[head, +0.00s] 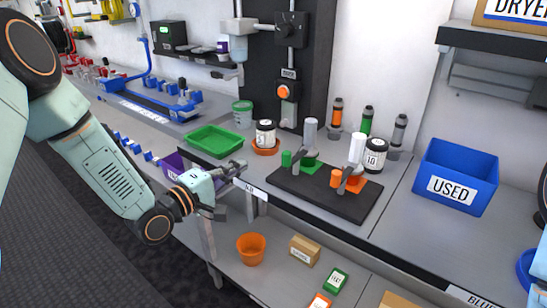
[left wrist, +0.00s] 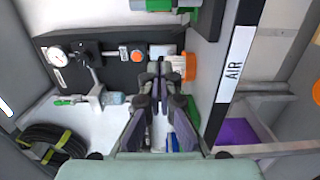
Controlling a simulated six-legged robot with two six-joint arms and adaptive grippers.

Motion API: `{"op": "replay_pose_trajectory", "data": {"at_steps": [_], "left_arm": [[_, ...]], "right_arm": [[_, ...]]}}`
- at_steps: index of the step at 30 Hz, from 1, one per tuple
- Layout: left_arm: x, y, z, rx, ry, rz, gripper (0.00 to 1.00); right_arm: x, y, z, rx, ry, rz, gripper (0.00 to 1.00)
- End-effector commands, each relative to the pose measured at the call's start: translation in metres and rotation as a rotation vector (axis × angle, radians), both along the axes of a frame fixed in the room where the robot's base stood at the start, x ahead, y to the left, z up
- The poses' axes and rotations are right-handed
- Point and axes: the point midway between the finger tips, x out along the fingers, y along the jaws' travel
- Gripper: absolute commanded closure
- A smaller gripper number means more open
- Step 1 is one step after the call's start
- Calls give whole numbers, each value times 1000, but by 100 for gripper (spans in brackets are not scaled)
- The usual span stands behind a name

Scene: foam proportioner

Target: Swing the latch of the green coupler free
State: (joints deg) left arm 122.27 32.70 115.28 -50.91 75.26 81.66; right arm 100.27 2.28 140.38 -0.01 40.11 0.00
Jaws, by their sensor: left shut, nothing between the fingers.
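The green coupler (head: 287,159) sits on the left part of a black plate (head: 325,207) in the head view. A grey lever-like latch (head: 297,160) stands tilted beside its green body, and a pale cylinder rises behind it. An orange coupler (head: 337,179) of like form is to its right. My left gripper (head: 238,170) is shut and empty over the bench's front edge, left of the plate and apart from the green coupler. Its fingers also show in the left wrist view (left wrist: 161,72). A green part (left wrist: 207,20) is at the top there; I cannot tell if it is the coupler. My right gripper is out of view.
A green tray (head: 213,140) and a white jar (head: 265,133) on an orange dish stand behind my left gripper. A second white jar (head: 376,155) is behind the plate. A blue USED bin (head: 456,177) stands at the right. An orange pot (head: 251,248) is on the lower shelf.

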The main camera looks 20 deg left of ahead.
Motion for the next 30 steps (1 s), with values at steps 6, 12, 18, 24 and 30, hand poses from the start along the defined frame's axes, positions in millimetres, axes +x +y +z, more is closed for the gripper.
{"op": "replay_pose_trajectory", "data": {"at_steps": [6, 12, 18, 24, 30], "left_arm": [[16, -7, -1, 6, -1, -4, 100], [46, -20, -1, 7, -3, -5, 100], [74, -32, -1, 4, -3, -4, 100], [94, -43, -1, 1, 1, -3, 100], [77, -60, -1, 1, 3, -3, 100]], "right_arm": [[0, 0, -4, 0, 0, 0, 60], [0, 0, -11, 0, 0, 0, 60], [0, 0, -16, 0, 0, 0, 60], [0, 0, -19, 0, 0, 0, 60], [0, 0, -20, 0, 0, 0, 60]]}}
